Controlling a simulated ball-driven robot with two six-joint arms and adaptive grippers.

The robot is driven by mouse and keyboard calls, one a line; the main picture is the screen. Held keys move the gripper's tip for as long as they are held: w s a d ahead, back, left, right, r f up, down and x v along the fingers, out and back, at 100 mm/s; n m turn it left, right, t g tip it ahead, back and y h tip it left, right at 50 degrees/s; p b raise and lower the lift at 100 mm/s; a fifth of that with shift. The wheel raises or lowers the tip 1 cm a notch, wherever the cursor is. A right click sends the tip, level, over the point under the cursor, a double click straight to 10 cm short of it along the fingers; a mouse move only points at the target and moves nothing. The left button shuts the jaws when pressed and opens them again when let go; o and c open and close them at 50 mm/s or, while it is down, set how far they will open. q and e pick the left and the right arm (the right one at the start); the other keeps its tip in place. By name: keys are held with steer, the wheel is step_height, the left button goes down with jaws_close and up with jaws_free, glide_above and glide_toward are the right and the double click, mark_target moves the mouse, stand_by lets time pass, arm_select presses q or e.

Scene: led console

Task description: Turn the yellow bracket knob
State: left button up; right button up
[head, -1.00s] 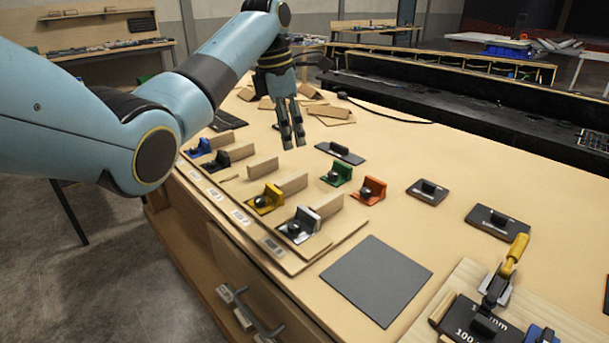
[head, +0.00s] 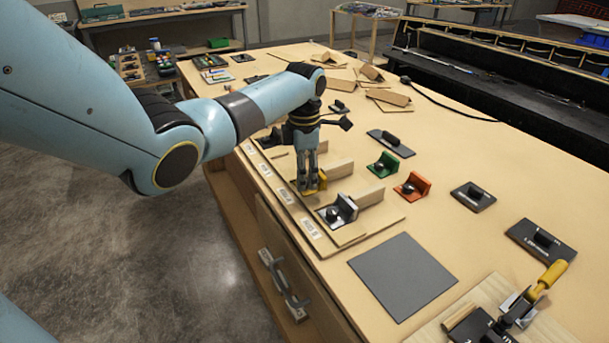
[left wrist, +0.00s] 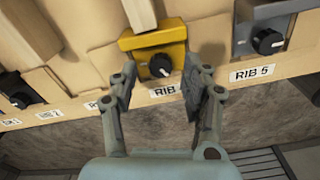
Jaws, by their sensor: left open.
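The yellow bracket (left wrist: 160,52) with its black knob (left wrist: 160,66) sits on the wooden board in the left wrist view. My right gripper is not in view.
A grey bracket with a black knob (left wrist: 267,41) stands to the right at the RIB 5 label (left wrist: 253,73). Green (head: 384,164) and orange (head: 413,186) brackets stand behind on the table. A grey mat (head: 402,276) lies at the front, near a yellow-handled clamp (head: 547,278).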

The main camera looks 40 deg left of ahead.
arm_select(q)
steer(key=shift+d+f, duration=0.1)
steer(key=shift+f, duration=0.35)
steer(key=shift+c, duration=0.3)
steer(key=c, duration=0.5)
jaws_close()
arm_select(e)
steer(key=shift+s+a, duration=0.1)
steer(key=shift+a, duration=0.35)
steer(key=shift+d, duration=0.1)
